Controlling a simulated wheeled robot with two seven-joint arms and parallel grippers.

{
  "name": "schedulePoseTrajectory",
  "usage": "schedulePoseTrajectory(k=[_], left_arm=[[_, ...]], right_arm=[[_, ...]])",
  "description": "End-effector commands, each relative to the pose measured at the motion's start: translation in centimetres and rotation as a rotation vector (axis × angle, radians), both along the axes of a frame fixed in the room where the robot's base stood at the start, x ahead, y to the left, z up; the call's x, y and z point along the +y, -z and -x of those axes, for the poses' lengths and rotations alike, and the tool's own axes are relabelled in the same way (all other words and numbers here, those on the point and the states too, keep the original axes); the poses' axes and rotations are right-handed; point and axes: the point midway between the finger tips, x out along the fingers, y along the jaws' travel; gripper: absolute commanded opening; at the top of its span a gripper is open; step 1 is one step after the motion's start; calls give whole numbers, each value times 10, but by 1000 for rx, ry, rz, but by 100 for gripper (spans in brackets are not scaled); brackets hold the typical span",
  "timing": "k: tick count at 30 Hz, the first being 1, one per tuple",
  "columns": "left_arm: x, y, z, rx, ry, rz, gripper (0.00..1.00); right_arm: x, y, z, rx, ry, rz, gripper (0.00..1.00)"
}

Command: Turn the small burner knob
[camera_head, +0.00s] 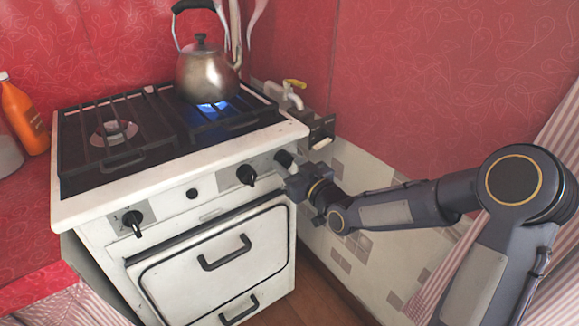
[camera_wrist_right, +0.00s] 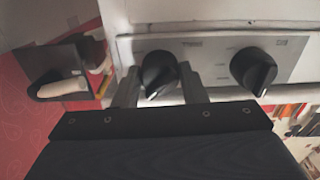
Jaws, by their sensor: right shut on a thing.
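The white stove front (camera_head: 110,232) carries black knobs. One knob (camera_head: 132,218) is at the left, another (camera_head: 246,175) is right of centre, and a rightmost one (camera_head: 284,159) is beside my right gripper (camera_head: 293,186). In the right wrist view my gripper (camera_wrist_right: 159,92) has its fingers on either side of a black knob (camera_wrist_right: 158,70) and is shut on it. That knob's grip is slightly tilted. A second black knob (camera_wrist_right: 253,70) is to its right, outside the fingers. I cannot read which burner each knob serves. My left gripper is not in view.
A metal kettle (camera_head: 205,76) stands on the grate above a blue flame (camera_head: 212,105). An oven door handle (camera_head: 226,253) juts out below the knobs. A dark bracket (camera_head: 320,131) with a pale roll is at the stove's right. An orange bottle (camera_head: 22,115) stands left.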

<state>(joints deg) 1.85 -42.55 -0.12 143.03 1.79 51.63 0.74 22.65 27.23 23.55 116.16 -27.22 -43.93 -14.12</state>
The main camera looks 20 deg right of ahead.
Motion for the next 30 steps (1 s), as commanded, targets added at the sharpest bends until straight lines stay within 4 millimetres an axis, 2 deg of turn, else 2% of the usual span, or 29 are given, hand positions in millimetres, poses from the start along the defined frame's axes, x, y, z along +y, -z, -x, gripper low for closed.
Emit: schedulePoseTrajectory(k=[18, 30], left_arm=[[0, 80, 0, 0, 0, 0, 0], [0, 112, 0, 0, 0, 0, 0]], right_arm=[[-1, 5, 0, -161, 1, 429, 15], [-1, 2, 0, -240, 0, 659, 15]])
